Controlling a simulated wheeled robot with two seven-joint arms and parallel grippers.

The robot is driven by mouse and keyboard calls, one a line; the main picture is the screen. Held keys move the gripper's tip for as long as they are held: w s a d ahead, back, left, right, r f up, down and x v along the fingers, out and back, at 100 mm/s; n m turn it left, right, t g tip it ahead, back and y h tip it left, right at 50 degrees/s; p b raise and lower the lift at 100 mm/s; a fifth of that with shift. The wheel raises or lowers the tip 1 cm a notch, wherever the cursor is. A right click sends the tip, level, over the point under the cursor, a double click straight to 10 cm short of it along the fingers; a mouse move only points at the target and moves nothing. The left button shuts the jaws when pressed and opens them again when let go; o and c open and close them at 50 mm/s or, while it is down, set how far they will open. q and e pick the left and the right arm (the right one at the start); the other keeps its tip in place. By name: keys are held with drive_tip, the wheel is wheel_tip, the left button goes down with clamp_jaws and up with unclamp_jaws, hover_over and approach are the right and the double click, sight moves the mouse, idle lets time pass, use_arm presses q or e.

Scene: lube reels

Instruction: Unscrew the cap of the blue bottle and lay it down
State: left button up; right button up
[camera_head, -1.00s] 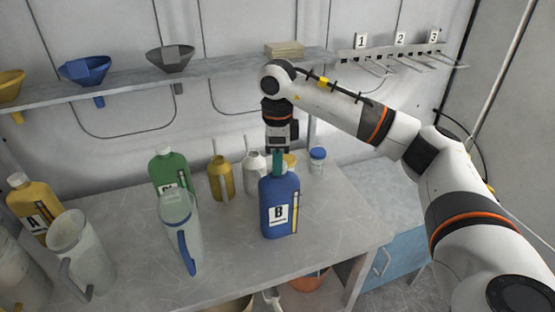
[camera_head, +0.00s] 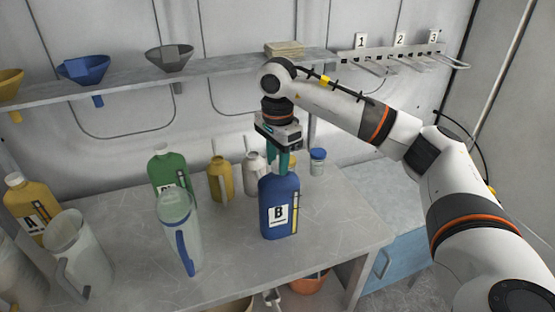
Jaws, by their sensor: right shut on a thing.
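The blue bottle (camera_head: 280,212) with a "B" label stands upright on the bench, right of the middle. My right gripper (camera_head: 279,168) points straight down at its neck, with its teal fingers at the bottle's top. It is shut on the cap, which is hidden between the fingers. I cannot tell whether the cap is still on the thread. My left gripper is not in view.
A clear jug with a blue handle (camera_head: 177,225) stands left of the bottle. A green bottle (camera_head: 165,165), a yellow oil can (camera_head: 220,180) and a small blue-lidded jar (camera_head: 317,162) stand behind. The bench (camera_head: 335,230) is clear right of the bottle.

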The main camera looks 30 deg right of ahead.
drive_tip(key=shift+f, duration=0.15)
drive_tip(key=shift+s+f+n, duration=0.1)
drive_tip(key=shift+n, duration=0.9)
drive_tip(key=n, duration=0.3)
drive_tip(key=shift+s+b, duration=0.15)
drive_tip(key=shift+b, duration=0.25)
drive_tip(key=shift+n, duration=0.5)
drive_tip(key=n, duration=0.4)
drive_tip(key=shift+s+b, duration=0.1)
drive_tip(key=shift+b, duration=0.25)
